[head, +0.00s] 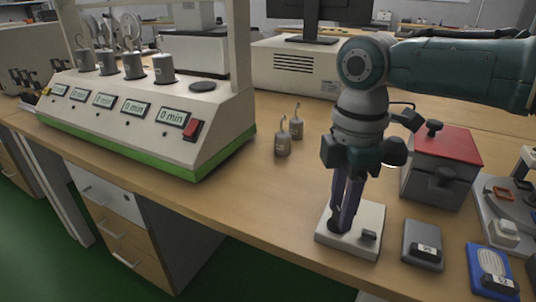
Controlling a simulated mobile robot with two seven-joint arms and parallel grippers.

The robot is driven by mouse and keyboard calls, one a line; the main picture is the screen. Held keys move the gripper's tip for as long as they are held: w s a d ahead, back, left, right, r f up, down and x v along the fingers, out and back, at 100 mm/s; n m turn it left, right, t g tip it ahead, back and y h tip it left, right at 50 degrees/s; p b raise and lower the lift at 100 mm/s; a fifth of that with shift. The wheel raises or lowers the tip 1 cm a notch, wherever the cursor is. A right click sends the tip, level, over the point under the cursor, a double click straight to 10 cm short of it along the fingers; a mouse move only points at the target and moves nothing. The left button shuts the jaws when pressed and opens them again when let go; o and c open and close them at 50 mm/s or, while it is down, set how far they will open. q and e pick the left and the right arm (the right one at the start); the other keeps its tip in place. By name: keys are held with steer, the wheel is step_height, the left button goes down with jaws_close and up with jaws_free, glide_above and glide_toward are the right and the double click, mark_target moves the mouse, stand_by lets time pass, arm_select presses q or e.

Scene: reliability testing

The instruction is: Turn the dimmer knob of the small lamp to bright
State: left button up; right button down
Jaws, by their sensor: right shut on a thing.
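My right gripper (342,222) points straight down over a small off-white base plate (350,245) near the table's front edge. Its fingers are shut on a small dark knob on this plate, mostly hidden between and behind the fingertips. A small dark switch (369,236) sits on the plate's right part. A dark rounded head (396,151) shows just right of my wrist; whether it belongs to the small lamp I cannot tell. No lit bulb shows. My left gripper is not in view.
A grey box with a red lid (447,147) stands close to the right. A grey device (423,245) and a blue device (492,270) lie right of the plate. Two small weights (283,144) and a large timer rig (150,118) stand to the left.

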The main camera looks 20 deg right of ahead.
steer(key=n+p, duration=0.1)
steer(key=n, duration=0.3)
steer(key=shift+n, duration=0.3)
steer(key=n, duration=0.5)
steer(key=shift+a, duration=0.1)
stand_by(0.4)
steer(key=shift+c, duration=2.4)
jaws_free()
step_height(320, 180, up, 10)
steer(key=p, duration=0.2)
steer(key=shift+p, duration=0.4)
